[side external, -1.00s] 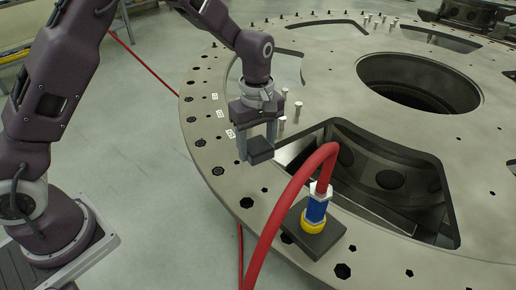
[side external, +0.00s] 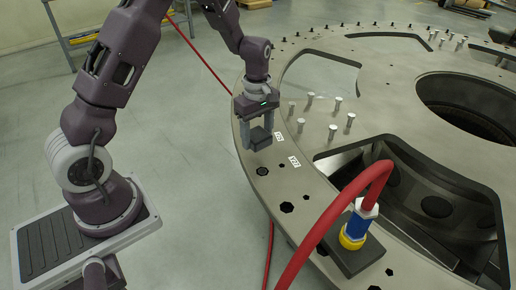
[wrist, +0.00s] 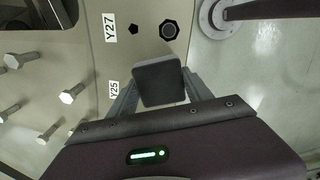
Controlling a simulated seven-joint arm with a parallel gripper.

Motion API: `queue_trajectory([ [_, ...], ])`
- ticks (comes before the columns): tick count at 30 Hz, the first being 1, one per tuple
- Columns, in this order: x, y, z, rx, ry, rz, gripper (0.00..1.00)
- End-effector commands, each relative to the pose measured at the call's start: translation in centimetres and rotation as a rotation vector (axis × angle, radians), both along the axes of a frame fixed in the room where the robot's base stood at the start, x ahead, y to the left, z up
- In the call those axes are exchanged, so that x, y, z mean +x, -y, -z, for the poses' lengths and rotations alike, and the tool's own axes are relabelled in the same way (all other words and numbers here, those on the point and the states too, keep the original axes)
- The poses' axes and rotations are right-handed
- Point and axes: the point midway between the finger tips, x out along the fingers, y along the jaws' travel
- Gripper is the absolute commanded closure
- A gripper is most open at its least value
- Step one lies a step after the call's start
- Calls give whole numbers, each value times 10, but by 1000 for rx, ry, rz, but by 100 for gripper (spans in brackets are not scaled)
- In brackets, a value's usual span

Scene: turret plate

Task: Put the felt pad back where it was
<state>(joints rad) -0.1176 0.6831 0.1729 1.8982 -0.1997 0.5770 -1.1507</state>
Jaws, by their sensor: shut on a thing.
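The felt pad (side external: 260,138) is a small dark grey square block. My gripper (side external: 257,142) is shut on it, with one finger on each side. The gripper is over the outer rim of the turret plate (side external: 318,193), beside a white label (side external: 278,136). In the wrist view, the pad (wrist: 159,83) is between the fingers, near the plate's outer edge. The label Y25 (wrist: 114,90) is just left of it, and the label Y27 (wrist: 109,27) is further up. I cannot tell whether the pad touches the plate; it hides the surface beneath it.
A red hose (side external: 336,208) arches up from a blue and yellow fitting (side external: 356,229) on a dark block (side external: 357,255). Several bolts (side external: 332,130) stand upright inboard of the gripper. A large cutout (side external: 430,195) opens in the plate. The rim has several holes.

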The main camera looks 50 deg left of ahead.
Motion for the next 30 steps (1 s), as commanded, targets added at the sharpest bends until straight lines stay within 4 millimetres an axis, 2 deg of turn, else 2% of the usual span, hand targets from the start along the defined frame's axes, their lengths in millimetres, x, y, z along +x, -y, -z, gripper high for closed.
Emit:
queue_trajectory([
  [3,-1,0,24,-2,-5,-1,80],
  [6,0,0,39,-1,-2,0,80],
  [17,0,1,44,-1,0,1,80],
  [18,0,1,45,0,0,1,40],
  [21,0,1,45,0,0,1,20],
  [30,0,1,44,0,1,1,20],
])
